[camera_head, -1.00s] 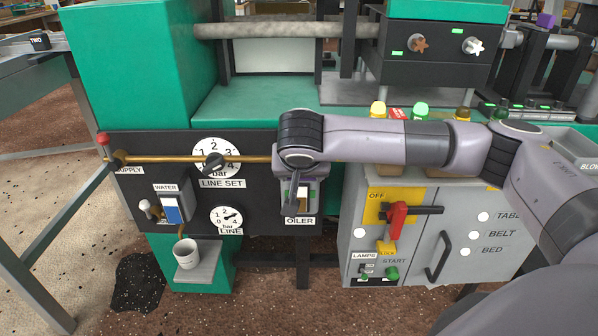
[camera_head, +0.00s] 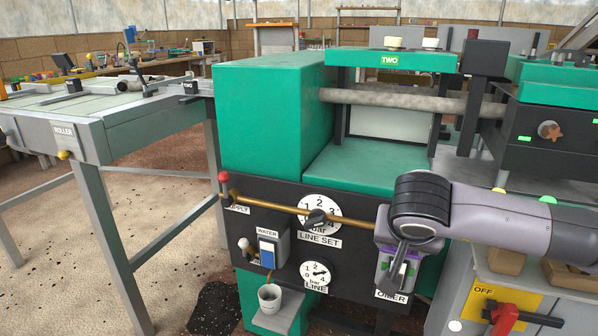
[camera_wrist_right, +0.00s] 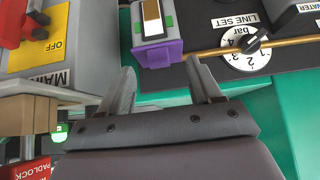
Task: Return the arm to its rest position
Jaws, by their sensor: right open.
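My right arm comes in from the right in the head view. Its gripper (camera_head: 401,258) is in front of the oiler (camera_head: 384,276) on the black panel and hides part of it. In the right wrist view the two fingers of my gripper (camera_wrist_right: 160,66) are apart, with nothing held between them. The oiler's purple and grey body (camera_wrist_right: 158,52) lies just beyond the fingertips; I cannot tell whether they touch. My left gripper is not in view.
A brass pipe (camera_head: 272,206) with a LINE SET gauge (camera_head: 321,207) runs along the panel. A grey cabinet (camera_head: 452,300) with a red switch handle (camera_head: 503,319) stands at right. Speckled floor is open at left.

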